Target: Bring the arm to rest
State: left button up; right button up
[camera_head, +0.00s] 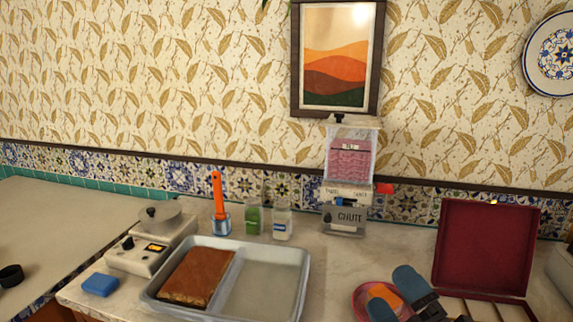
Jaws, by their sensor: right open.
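My right gripper (389,287) is at the bottom right, with two blue-grey fingers spread apart. It is open, and no object shows held between the fingers. The fingers overlap a pink-red plate (361,300) with an orange item (381,292) on it; I cannot tell whether they touch it. Most of my right arm is cut off by the lower edge. My left gripper is not in view.
A grey tray (262,291) holds a brown slab (197,276). A chute dispenser (346,218) and jars (282,222) stand behind it. An open maroon box (484,245) is right of my gripper. A blue sponge (100,285) lies left. Counter between tray and plate is clear.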

jog(key=s+d+f+m+g+h, duration=0.3)
jog(key=d+f+m+h, duration=0.25)
jog(key=f+m, duration=0.2)
jog(key=s+d+f+m+g+h, duration=0.35)
jog(key=d+f+m+h, duration=0.2)
jog(key=m, duration=0.25)
jog(key=s+f+m+g+y, duration=0.1)
jog(key=s+f+m+g, duration=0.4)
jog(key=s, duration=0.3)
jog(key=s+f+m+g, duration=0.2)
jog(key=s+f+g, duration=0.4)
jog(key=s+f, duration=0.15)
jog(key=w+f+t, duration=0.6)
jog(key=f+t, duration=0.2)
jog(key=shift+w+d+f+n+t+y, duration=0.15)
jog(key=shift+w+f+n+t+y, duration=0.15)
jog(key=shift+n+t, duration=0.05)
